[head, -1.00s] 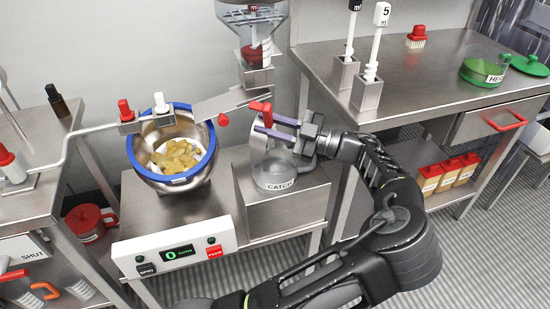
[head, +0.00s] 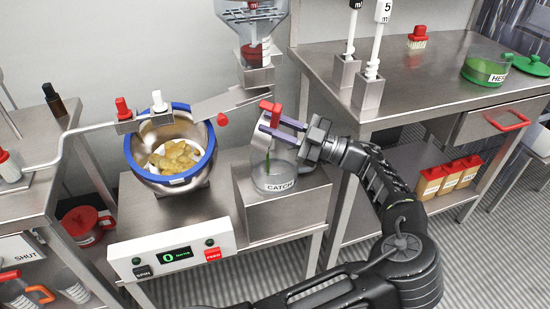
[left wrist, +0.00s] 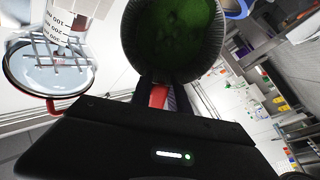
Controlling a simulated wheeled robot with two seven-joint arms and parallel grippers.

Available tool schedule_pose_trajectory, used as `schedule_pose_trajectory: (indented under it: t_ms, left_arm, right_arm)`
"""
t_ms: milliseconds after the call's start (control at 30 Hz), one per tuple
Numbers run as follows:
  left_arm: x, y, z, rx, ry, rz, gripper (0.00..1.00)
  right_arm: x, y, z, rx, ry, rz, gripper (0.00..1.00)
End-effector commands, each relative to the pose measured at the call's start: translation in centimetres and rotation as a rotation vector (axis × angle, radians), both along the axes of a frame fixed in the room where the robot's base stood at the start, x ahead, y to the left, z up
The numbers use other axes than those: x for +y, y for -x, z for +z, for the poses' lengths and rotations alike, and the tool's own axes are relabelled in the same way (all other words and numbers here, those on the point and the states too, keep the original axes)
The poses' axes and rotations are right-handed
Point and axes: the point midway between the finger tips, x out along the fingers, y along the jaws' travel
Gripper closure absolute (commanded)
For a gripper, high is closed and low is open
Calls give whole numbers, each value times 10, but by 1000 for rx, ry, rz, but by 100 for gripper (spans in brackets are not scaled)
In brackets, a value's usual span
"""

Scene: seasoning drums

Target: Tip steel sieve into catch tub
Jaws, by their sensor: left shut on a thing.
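My left gripper (head: 280,124) is shut on the red handle (head: 276,112) of the steel sieve (head: 260,140). The sieve is tilted above the clear catch tub (head: 273,182), which stands on a steel block and is marked CATCH. A thin green stream (head: 268,162) falls from the sieve into the tub. In the left wrist view the round sieve (left wrist: 180,40) shows green contents, in front of my gripper (left wrist: 162,98). My right gripper is not in view.
A blue-rimmed steel drum (head: 174,150) with yellow pieces stands left of the tub. A steel chute (head: 232,103) and a hopper (head: 252,30) are just behind and above. The right bench (head: 430,80) carries spoons in holders and a green herb dish (head: 487,72).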

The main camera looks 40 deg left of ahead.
Motion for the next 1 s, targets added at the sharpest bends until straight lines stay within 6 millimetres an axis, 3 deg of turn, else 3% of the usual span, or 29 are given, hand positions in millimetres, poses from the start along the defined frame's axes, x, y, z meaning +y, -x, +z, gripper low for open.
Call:
schedule_pose_trajectory:
  t_ms: [1000]
  left_arm:
    - [-11,-4,-4,38,-107,-1,100]
  right_arm:
    - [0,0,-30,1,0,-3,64]
